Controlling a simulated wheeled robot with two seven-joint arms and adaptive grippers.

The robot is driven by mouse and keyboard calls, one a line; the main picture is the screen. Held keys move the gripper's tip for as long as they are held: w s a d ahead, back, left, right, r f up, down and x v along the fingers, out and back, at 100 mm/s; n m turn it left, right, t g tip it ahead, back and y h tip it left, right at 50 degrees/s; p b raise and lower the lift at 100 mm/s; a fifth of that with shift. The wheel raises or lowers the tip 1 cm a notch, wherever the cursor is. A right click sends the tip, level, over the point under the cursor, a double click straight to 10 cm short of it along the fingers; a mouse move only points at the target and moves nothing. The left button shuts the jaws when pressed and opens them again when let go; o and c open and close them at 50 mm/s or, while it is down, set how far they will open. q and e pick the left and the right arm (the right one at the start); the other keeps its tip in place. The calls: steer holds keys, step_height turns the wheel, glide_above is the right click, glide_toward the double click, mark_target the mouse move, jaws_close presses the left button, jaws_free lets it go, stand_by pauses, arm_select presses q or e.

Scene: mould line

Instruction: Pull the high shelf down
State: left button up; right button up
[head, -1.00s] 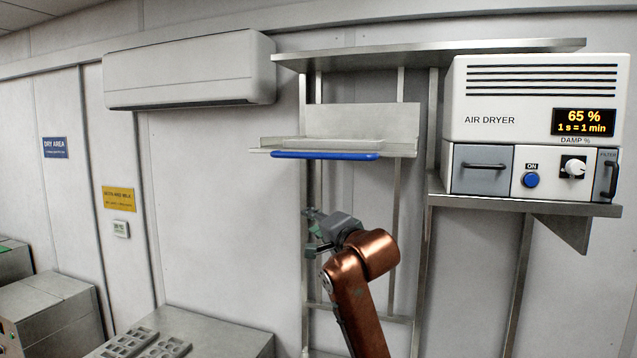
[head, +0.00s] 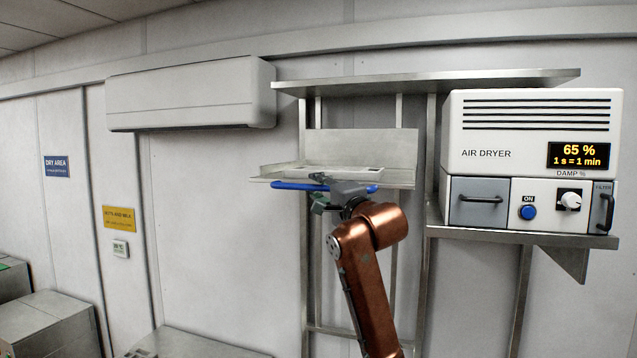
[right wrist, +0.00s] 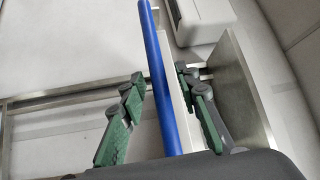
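The high shelf (head: 403,177) is a metal tray with a back panel, mounted on the wall rails. A blue bar handle (head: 288,185) runs along its front edge. My right gripper (head: 320,191) is at the middle of this bar. In the right wrist view the blue bar (right wrist: 163,75) passes between the two green-and-grey fingers of the gripper (right wrist: 160,74). The fingers are open, with a visible gap on each side of the bar. My left gripper is not in view.
An air dryer (head: 490,130) reading 65 % stands on a bracket shelf at the right. A fixed metal shelf (head: 420,83) runs above the high shelf. A wall unit (head: 190,95) hangs at the upper left. The wall below the high shelf holds rails.

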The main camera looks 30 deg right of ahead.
steer(key=shift+w, duration=0.15)
steer(key=shift+c, duration=0.5)
jaws_close()
steer(key=shift+f, duration=0.1)
